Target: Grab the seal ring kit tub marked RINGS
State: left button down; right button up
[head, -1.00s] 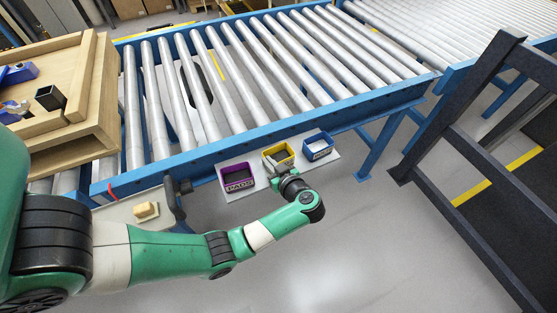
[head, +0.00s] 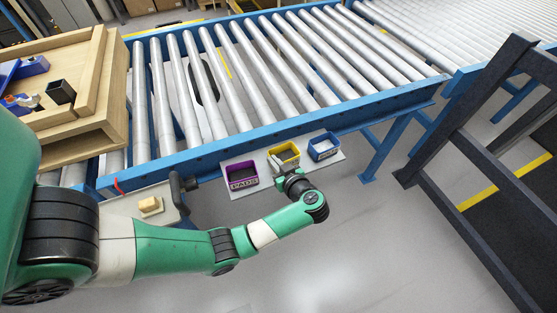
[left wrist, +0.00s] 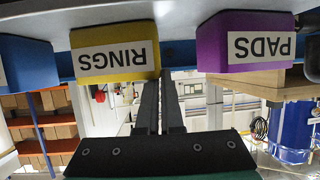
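The yellow RINGS tub (head: 294,147) stands on a light shelf plate between the purple PADS tub and a blue tub. My left gripper (head: 280,165) is at the front of the yellow tub, its fingers overlapping the tub's near side. In the left wrist view, which is upside down, the yellow tub (left wrist: 85,62) shows its RINGS label. The dark fingers (left wrist: 160,98) stand close together beside its right end, with a narrow gap between them. Whether they hold the tub's wall is not clear. My right gripper is out of view.
The purple PADS tub (head: 240,173) is left of the yellow one and the blue tub (head: 323,146) right. The shelf plate (head: 262,160) runs along the blue conveyor frame. A wooden box (head: 112,105) sits on the rollers at left. A dark rack (head: 470,150) stands right.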

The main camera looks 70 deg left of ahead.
pick_arm(q)
notch_tip(320, 180, up, 3)
jog(key=shift+r+p, duration=0.15)
jog(key=shift+p, duration=1.05)
jog(key=s+d+r+p, duration=0.2)
jog(key=d+r+p, duration=0.3)
jog(key=p, duration=0.3)
jog(key=s+d+r+p, duration=0.3)
jog(key=d+r+p, duration=0.1)
jog(key=d+p, duration=0.3)
jog(key=shift+s+d+r+p, duration=0.35)
jog(key=shift+d+r+p, duration=0.05)
jog(key=shift+p, duration=0.2)
